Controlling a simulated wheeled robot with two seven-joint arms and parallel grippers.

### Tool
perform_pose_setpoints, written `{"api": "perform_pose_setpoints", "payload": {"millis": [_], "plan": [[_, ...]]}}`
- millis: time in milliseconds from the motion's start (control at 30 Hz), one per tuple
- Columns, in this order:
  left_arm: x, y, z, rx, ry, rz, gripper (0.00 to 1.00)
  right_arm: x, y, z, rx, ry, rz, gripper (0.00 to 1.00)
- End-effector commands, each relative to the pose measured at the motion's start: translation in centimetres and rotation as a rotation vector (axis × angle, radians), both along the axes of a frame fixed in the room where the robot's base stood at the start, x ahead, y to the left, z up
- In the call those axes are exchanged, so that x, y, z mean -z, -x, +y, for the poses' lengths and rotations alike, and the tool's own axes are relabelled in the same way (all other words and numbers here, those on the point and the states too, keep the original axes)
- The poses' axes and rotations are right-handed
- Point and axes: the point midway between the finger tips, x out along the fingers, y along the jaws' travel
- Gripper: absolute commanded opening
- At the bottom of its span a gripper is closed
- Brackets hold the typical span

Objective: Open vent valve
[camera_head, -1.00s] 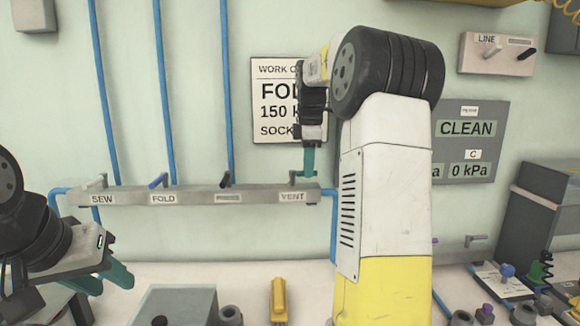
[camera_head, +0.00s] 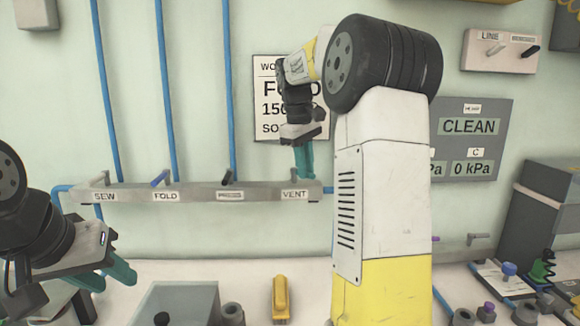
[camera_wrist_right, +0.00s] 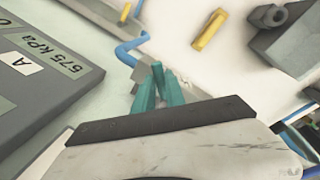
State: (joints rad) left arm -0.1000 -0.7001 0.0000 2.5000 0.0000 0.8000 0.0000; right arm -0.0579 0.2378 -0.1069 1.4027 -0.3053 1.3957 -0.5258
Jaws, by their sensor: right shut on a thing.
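The VENT label (camera_head: 295,195) marks the right end of a grey valve bar (camera_head: 262,190) on the wall. My right gripper (camera_head: 305,172) points down at the bar just above this label. Its teal fingers are shut on the vent valve handle, which they hide. In the right wrist view my right gripper's fingertips (camera_wrist_right: 156,70) are close together against the bar's end, near a blue pipe (camera_wrist_right: 132,48). My left gripper (camera_head: 112,278) is open and empty at the lower left, below the bar and apart from it.
The SEW, FOLD (camera_head: 165,196) and PRESS valves share the bar, left of VENT. A panel (camera_head: 470,140) reads CLEAN and 0 kPa. A yellow object (camera_head: 280,298) and a grey box (camera_head: 175,303) are on the bench below.

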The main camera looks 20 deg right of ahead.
Motion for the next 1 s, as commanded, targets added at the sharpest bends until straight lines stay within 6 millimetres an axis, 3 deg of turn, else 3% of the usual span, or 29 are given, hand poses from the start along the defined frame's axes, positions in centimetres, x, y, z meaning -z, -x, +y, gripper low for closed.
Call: {"api": "perform_pose_setpoints", "payload": {"millis": [600, 1000], "plan": [[0.0, 0.0, 0.0, 0.0, 0.0, 0.0, 0.36, -0.1, 0.2, 2.5, 0.551, -0.001, -0.004, 0.0], [0.0, 0.0, 0.0, 0.0, 0.0, 0.0, 0.36, -0.1, 0.0, 3.3, 0.745, -0.002, -0.005, 0.0]]}}
